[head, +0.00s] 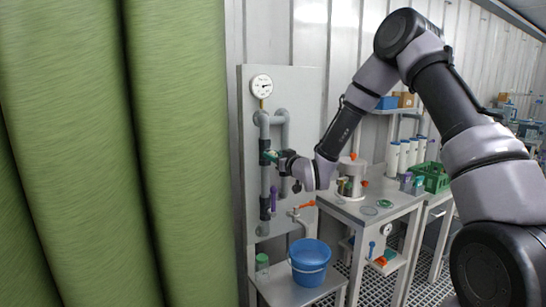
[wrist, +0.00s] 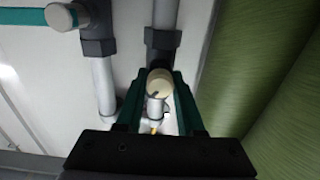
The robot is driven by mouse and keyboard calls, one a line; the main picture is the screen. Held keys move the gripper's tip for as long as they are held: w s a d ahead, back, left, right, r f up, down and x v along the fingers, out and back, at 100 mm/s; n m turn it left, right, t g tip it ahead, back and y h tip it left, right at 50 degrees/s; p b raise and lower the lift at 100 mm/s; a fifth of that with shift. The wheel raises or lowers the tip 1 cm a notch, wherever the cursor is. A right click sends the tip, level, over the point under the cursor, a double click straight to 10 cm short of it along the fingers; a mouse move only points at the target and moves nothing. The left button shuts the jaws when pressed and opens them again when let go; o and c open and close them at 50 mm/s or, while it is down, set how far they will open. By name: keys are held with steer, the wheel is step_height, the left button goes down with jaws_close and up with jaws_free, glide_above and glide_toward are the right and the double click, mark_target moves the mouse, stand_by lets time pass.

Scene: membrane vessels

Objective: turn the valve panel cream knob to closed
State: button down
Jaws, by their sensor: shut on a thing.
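The valve panel (head: 300,90) is a pale upright board with grey pipes on it, left of centre in the head view. The cream knob (wrist: 160,80) is in the middle of the wrist view, in front of a grey pipe, with a small dark mark near its lower edge. My gripper (wrist: 160,88) has its green fingers on both sides of this knob and is shut on it. In the head view my gripper (head: 270,156) reaches the panel from the right at mid-height and hides most of the knob. I cannot tell the knob's setting.
Another round cream part with a teal bar (wrist: 62,16) shows at upper left in the wrist view. A gauge (head: 262,86) sits above the pipes. A purple handle (head: 273,197) and orange tap handle (head: 305,205) lie below my gripper, above a blue bucket (head: 310,262). A green curtain (head: 90,150) hangs left.

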steer(key=m, duration=0.5)
steer(key=shift+d+f+m, duration=0.1)
steer(key=shift+f+m, duration=0.05)
steer(key=shift+m, duration=0.15)
steer(key=m, duration=0.5)
steer(key=shift+m, duration=0.4)
steer(key=c, duration=0.5)
jaws_free()
steer(key=v, duration=1)
steer(key=shift+s+d, duration=0.2)
steer(key=shift+s, duration=0.15)
steer(key=shift+d, duration=0.1)
